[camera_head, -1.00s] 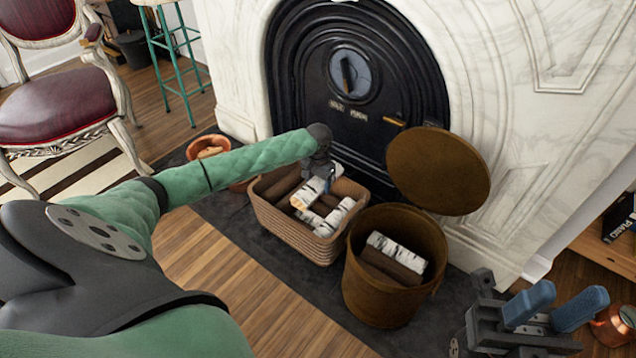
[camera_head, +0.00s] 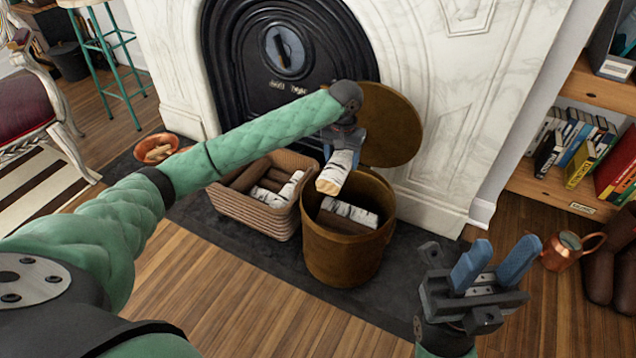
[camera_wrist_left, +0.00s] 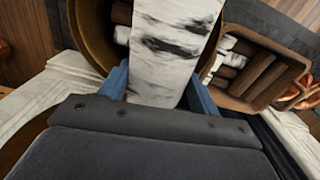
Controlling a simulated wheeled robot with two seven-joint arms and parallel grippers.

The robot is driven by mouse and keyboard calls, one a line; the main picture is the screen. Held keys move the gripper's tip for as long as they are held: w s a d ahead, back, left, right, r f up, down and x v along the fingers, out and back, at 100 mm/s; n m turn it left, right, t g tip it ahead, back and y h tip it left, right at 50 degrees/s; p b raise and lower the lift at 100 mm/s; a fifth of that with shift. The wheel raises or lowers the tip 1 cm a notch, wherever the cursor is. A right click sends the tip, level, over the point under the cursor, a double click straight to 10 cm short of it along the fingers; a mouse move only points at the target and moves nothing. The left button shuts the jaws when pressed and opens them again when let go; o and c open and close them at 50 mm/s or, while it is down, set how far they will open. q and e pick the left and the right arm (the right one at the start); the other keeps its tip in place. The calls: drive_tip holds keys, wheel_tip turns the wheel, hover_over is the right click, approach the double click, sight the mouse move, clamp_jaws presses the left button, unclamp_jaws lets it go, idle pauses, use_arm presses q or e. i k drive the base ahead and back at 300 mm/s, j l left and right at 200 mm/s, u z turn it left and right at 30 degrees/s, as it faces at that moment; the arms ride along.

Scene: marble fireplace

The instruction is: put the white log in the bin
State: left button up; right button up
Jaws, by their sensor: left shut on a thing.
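My left gripper (camera_head: 347,138) is shut on a white birch log (camera_head: 337,172) and holds it above the opening of the brown bin (camera_head: 343,256), near the rim. In the left wrist view the held log (camera_wrist_left: 172,50) lies between the two blue fingers. The round bin has its lid (camera_head: 391,125) tipped up behind it. Another white log (camera_head: 350,212) and a brown log lie inside the bin. My right gripper (camera_head: 494,266) is open and empty at the lower right, its two blue fingers apart.
A woven basket (camera_head: 255,220) with brown and white logs stands left of the bin. A copper bowl (camera_head: 156,148) is further left. A copper mug (camera_head: 566,250) and a bookshelf (camera_head: 560,185) are at right. The marble fireplace (camera_head: 455,100) is behind.

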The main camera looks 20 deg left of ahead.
sight(344, 223)
drive_tip(key=l, duration=1.25)
drive_tip(key=i, duration=0.05)
